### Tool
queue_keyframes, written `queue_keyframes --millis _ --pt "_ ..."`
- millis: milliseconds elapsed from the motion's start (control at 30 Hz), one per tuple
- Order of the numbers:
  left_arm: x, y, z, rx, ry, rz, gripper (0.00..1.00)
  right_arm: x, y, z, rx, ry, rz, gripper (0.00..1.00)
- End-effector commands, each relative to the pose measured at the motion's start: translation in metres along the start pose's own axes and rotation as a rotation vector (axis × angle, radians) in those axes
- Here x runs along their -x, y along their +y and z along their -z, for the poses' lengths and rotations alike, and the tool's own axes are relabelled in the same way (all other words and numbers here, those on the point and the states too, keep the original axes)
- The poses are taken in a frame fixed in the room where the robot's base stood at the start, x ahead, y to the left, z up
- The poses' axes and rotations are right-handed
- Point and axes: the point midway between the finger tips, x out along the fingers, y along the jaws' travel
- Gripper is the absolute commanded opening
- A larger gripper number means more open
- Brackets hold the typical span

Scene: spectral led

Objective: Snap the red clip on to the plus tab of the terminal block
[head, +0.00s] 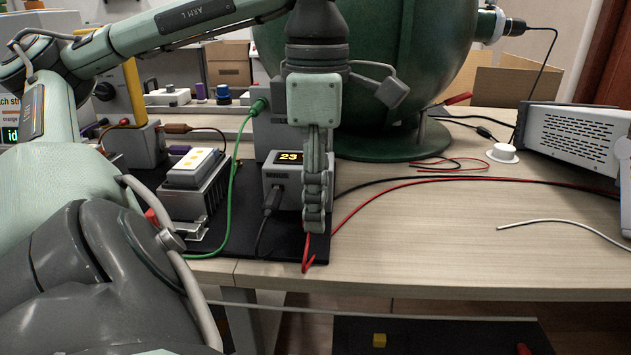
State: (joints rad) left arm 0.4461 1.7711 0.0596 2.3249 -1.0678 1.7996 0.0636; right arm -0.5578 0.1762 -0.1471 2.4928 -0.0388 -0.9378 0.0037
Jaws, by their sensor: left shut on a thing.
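My left gripper (315,222) points down at the front edge of the black mat, its fingers shut on the red clip (307,254). Only a thin red part shows below the fingertips; the fingers hide the rest. A red lead (372,196) runs off to the right behind it. A white block with yellow squares (194,166) sits on a finned metal heat sink (203,200) left of the gripper, apart from it. A small red piece (152,218) shows at its left side. I cannot tell which part is the plus tab. My right gripper is not in view.
A grey box reading 23 (283,178) stands close left of the gripper, with a black plug (270,202). A green cable (232,190) crosses the mat. A large green sphere (375,60) stands behind. The table (450,245) to the right is mostly clear.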

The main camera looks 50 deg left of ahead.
Motion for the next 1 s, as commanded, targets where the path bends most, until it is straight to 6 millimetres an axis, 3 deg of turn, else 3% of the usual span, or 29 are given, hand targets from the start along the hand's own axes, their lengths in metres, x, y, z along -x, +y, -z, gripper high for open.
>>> queue_keyframes --millis 1000 --pt "0.000 -0.009 0.000 0.001 0.000 0.000 0.00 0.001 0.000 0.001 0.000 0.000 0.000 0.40"
